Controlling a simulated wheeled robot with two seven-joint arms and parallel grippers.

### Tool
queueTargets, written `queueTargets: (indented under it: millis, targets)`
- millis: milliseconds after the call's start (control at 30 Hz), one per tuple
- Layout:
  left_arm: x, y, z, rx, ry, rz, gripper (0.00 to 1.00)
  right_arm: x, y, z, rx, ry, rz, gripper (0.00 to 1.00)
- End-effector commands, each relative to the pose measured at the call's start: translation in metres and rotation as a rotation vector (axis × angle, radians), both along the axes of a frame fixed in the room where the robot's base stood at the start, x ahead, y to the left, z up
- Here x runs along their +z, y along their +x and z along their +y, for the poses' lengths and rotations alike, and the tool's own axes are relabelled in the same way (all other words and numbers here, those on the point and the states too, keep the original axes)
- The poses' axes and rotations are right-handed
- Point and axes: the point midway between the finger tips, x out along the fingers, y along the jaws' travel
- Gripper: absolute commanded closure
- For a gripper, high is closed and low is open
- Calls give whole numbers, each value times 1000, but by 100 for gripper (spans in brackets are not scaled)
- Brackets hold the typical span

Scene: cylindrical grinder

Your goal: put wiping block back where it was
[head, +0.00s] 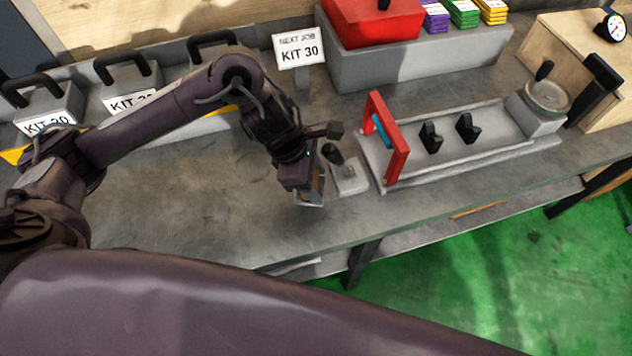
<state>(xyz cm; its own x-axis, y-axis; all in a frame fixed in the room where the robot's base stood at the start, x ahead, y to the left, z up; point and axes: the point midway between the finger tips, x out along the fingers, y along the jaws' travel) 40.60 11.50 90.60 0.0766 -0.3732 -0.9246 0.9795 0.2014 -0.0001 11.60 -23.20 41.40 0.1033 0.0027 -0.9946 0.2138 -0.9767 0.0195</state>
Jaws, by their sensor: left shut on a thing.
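My left gripper (306,198) reaches in from the left and points down over the grey bench. It is shut on a small block, which I take to be the wiping block (318,186); only a tan and pale grey sliver of it shows past the fingers. The gripper mostly hides the block, and I cannot tell whether it touches the bench top. Just right of the gripper is a small light grey block-shaped base (349,178) with a black knob. My right gripper is not in view.
A grinder-like fixture (470,152) with a red frame (389,140) stands to the right. Behind are a NEXT JOB KIT 30 sign (298,52), a red box (372,22) and handled KIT 30 weights (131,88). The bench (200,200) is clear left of the gripper.

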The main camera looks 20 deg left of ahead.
Motion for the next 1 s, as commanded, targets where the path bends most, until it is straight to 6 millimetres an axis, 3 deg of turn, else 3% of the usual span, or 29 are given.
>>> queueTargets:
  millis: [233, 633, 667, 800, 1000]
  targets:
    - [-31, 0, -2, 1, -1, 3, 67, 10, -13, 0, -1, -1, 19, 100]
    - [-38, 0, -2, -1, 0, 0, 67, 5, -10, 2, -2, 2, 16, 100]
    - [-37, 0, -2, -1, 0, 0, 42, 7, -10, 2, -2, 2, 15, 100]
    - [-36, 0, -2, -1, 0, 1, 24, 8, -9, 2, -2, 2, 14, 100]
    - [-36, 0, -2, -1, 0, 1, 24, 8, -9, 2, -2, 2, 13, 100]
